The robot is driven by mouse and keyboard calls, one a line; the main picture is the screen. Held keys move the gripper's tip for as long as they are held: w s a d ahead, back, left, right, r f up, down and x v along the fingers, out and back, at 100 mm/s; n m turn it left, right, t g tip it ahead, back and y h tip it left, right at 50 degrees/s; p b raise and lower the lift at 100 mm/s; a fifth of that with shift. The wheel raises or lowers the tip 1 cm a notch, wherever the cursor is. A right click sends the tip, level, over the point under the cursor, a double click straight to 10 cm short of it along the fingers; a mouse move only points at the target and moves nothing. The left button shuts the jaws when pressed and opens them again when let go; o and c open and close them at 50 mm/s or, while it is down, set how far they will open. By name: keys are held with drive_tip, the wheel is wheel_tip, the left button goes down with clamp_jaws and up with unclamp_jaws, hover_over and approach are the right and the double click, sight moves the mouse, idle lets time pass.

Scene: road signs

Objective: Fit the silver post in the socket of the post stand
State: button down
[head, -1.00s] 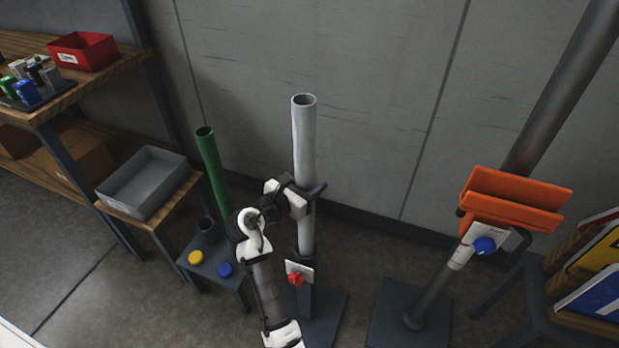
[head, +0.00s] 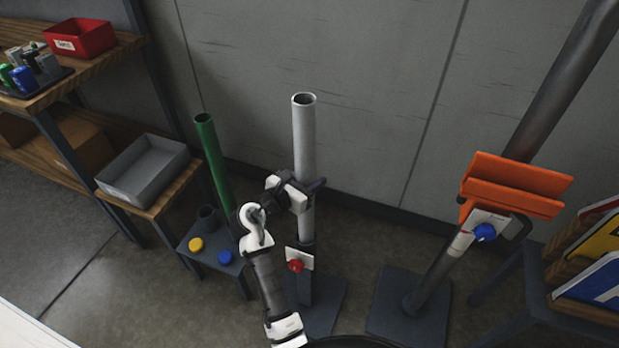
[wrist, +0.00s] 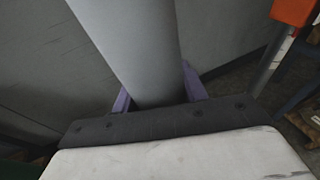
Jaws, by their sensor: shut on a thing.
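The silver post (head: 304,138) is a hollow pale grey tube, standing upright near the middle of the head view. My gripper (head: 312,189) is shut on it around mid-height. In the wrist view the silver post (wrist: 135,45) stands between the two purple fingers of my gripper (wrist: 160,95). The post stand (head: 305,288) is below, with a dark base plate, a white label and a red knob. The post's lower end meets the dark socket (head: 306,250) at the top of the stand. How deep it sits inside cannot be told.
A green post (head: 212,160) stands at the left by a small table (head: 207,262) with yellow and blue caps. A grey bin (head: 145,175) is farther left. At the right, an orange bracket (head: 515,185) sits by a dark leaning post, with a sign rack (head: 590,270) beyond.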

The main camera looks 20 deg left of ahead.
drive_tip(key=c, duration=0.7)
unclamp_jaws()
drive_tip(key=shift+f, duration=0.1)
drive_tip(key=shift+f, duration=0.15)
drive_tip(key=b+v, duration=0.1)
drive_tip(key=v, duration=1.3)
drive_tip(key=shift+w, duration=0.1)
